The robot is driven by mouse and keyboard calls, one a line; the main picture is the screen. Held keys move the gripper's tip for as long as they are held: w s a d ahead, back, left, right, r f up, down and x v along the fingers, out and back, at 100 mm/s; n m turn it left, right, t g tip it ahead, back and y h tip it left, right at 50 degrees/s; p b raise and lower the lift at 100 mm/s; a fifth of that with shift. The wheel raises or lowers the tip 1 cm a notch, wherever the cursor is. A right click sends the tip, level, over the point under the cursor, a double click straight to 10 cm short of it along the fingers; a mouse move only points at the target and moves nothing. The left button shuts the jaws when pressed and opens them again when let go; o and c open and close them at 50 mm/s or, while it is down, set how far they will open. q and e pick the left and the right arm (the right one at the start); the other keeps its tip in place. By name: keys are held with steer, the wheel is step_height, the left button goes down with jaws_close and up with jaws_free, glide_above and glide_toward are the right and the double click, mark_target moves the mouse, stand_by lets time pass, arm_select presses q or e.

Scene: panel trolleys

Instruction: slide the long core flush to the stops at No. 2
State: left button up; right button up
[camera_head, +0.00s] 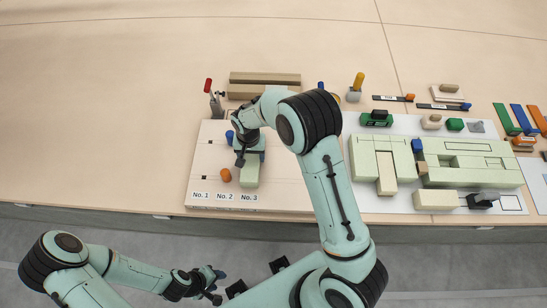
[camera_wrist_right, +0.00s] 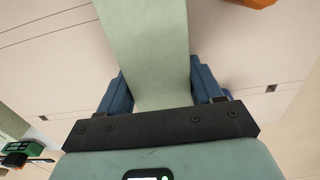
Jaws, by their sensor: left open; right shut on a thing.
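A pale green long core (camera_head: 250,173) is on or just above the pale board (camera_head: 285,195), in line with the No. 3 label (camera_head: 249,197) and right of the No. 2 label (camera_head: 224,196). My right gripper (camera_head: 249,157) is shut on its far part. In the right wrist view the core (camera_wrist_right: 150,45) runs between the blue fingers of this gripper (camera_wrist_right: 160,85). I cannot tell whether the core touches the board. My left gripper (camera_head: 215,284) is open and empty, low in front of the table edge. I cannot make out the stops at No. 2.
An orange knob (camera_head: 225,175) stands left of the core, and a blue knob (camera_head: 229,135) farther back. A red-handled clamp (camera_head: 216,103) is at the board's back left. Long bars (camera_head: 265,78) lie behind. A panel with green blocks (camera_head: 470,165) is to the right. The left table is clear.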

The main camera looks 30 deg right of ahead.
steer(key=shift+w+a+p, duration=0.25)
steer(key=shift+w+a, duration=0.25)
steer(key=shift+a, duration=0.3)
steer(key=shift+w+a+p, duration=0.2)
steer(key=shift+w+a, duration=0.3)
steer(key=shift+a, duration=0.3)
steer(key=shift+a, duration=0.2)
steer(key=o, duration=1.1)
steer(key=shift+w, duration=0.1)
steer(key=shift+r, duration=0.1)
steer(key=shift+r, duration=0.25)
step_height(320, 180, up, 13)
steer(key=shift+f, duration=0.1)
